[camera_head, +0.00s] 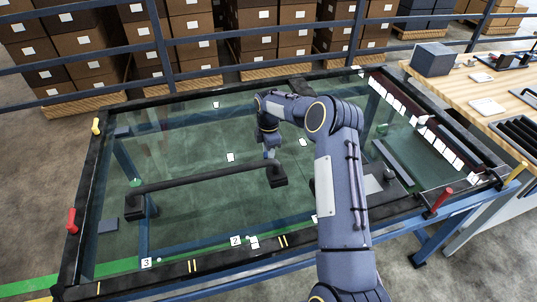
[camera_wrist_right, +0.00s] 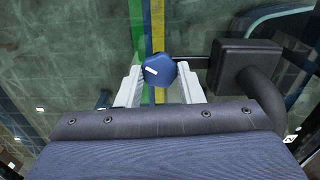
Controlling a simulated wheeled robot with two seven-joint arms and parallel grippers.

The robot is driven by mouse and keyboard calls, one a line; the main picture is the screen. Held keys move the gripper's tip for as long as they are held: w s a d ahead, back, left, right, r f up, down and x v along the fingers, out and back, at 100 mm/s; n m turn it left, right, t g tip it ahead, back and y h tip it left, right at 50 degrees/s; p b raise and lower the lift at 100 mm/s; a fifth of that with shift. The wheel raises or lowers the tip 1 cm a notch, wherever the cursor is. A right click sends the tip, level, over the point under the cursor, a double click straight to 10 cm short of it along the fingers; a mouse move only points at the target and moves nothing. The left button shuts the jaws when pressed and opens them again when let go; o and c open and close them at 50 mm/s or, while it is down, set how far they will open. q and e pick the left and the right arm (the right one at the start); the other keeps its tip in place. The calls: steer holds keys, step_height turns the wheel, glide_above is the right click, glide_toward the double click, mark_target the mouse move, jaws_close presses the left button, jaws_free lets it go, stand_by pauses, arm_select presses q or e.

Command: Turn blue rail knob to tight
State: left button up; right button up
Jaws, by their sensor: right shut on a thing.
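The blue rail knob (camera_wrist_right: 159,70) shows in the right wrist view as a rounded, faceted cap with a short white mark, which lies towards the left and slightly up. My right gripper (camera_wrist_right: 160,80) has one pale finger on each side of the knob and is shut on it. In the head view my right gripper (camera_head: 270,153) reaches down beside the right end of the black rail (camera_head: 205,179); the knob is hard to make out there. The rail's square end block (camera_wrist_right: 243,66) is right of the knob, with a thin rod between. My left gripper is not in view.
The rail stands over a large glass panel (camera_head: 190,210) in a black frame. Red (camera_head: 71,220) and yellow (camera_head: 96,126) handles sit along its edges. A wooden bench (camera_head: 470,95) with a blue box (camera_head: 433,59) is at right. Blue railings and stacked cartons stand behind.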

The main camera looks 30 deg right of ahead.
steer(key=m+b, duration=0.1)
steer(key=m, duration=0.2)
steer(key=shift+m, duration=0.3)
steer(key=m+b, duration=0.1)
steer(key=m, duration=0.2)
steer(key=shift+m, duration=0.3)
steer(key=m, duration=0.3)
steer(key=shift+m, duration=0.4)
steer(key=m, duration=0.3)
steer(key=shift+m+b, duration=0.3)
steer(key=shift+b, duration=0.1)
steer(key=m, duration=0.3)
steer(key=shift+m, duration=0.3)
steer(key=m, duration=0.3)
steer(key=shift+m, duration=0.3)
steer(key=m, duration=0.3)
steer(key=shift+r+m, duration=0.1)
steer(key=shift+m, duration=2.4)
